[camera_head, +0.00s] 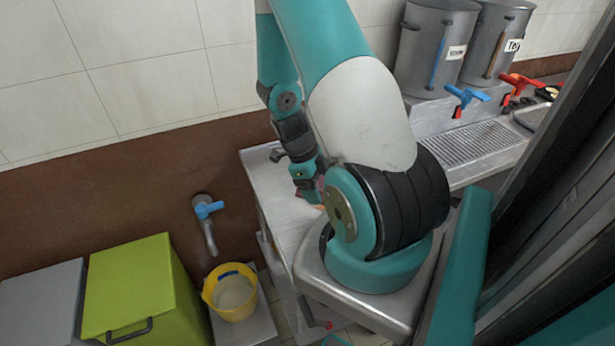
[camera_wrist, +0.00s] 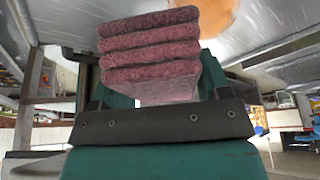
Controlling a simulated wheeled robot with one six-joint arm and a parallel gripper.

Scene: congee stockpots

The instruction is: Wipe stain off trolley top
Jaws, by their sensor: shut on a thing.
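The trolley top (camera_head: 280,208) is a bare steel sheet left of my arm's base in the head view; its steel also fills the top of the wrist view (camera_wrist: 265,35). An orange-brown stain (camera_wrist: 208,14) lies on it, right beside the far end of the cloth. Only a sliver of orange shows in the head view, behind my arm. My gripper (camera_head: 308,190) is low over the trolley top, shut on a folded dark-pink cloth (camera_wrist: 150,47) with several layers. I cannot tell whether the cloth touches the steel.
Two grey stockpots (camera_head: 437,50) with taps stand on a steel counter at the back right. A yellow bucket (camera_head: 232,292) of cloudy liquid stands on the lower left, below a blue-handled wall tap (camera_head: 207,210). A green lidded bin (camera_head: 140,290) stands left of it.

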